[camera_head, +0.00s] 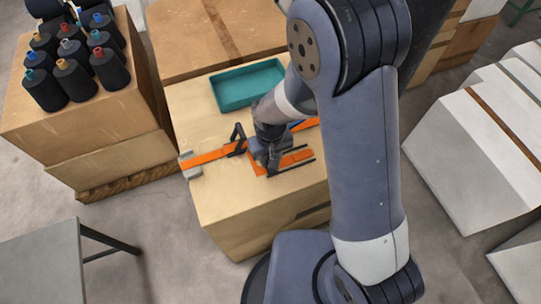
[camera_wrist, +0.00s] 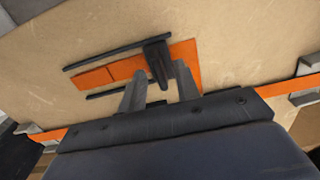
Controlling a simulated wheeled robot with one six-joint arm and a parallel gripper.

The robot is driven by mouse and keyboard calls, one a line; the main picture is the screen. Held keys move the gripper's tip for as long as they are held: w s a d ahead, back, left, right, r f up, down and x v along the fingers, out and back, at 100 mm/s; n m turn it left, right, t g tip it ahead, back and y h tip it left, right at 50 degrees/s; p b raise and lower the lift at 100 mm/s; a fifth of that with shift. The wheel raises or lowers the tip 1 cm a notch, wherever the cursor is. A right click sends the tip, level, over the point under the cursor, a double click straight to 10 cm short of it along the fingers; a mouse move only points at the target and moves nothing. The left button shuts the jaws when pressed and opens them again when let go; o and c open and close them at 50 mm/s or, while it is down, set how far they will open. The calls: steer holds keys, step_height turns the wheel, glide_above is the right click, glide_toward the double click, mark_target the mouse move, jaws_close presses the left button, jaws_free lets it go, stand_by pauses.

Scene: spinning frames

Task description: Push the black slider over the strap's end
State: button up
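The black slider (camera_wrist: 157,60) stands on a flat orange strap section (camera_wrist: 98,76) in the wrist view. My gripper (camera_wrist: 160,77) is low over it, with one grey finger on each side of the slider. A narrow gap seems to show beside the slider, and contact is unclear. Thin black rails (camera_wrist: 112,54) lie along both sides of the orange section. In the head view my gripper (camera_head: 268,156) is over this section (camera_head: 290,159), and the arm hides the slider. The long orange strap (camera_head: 208,157) runs across the box top, partly hidden behind my gripper.
A black frame (camera_head: 237,141) stands at the strap left of my gripper. A grey clip (camera_head: 190,166) sits at the box's left edge. A teal tray (camera_head: 247,85) is at the back. Black spools (camera_head: 73,79) stand on a neighbouring box. The box's front top (camera_head: 235,205) is clear.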

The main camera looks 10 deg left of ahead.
steer(key=shift+s+f, duration=0.1)
steer(key=shift+f, duration=0.05)
jaws_close()
stand_by(0.6)
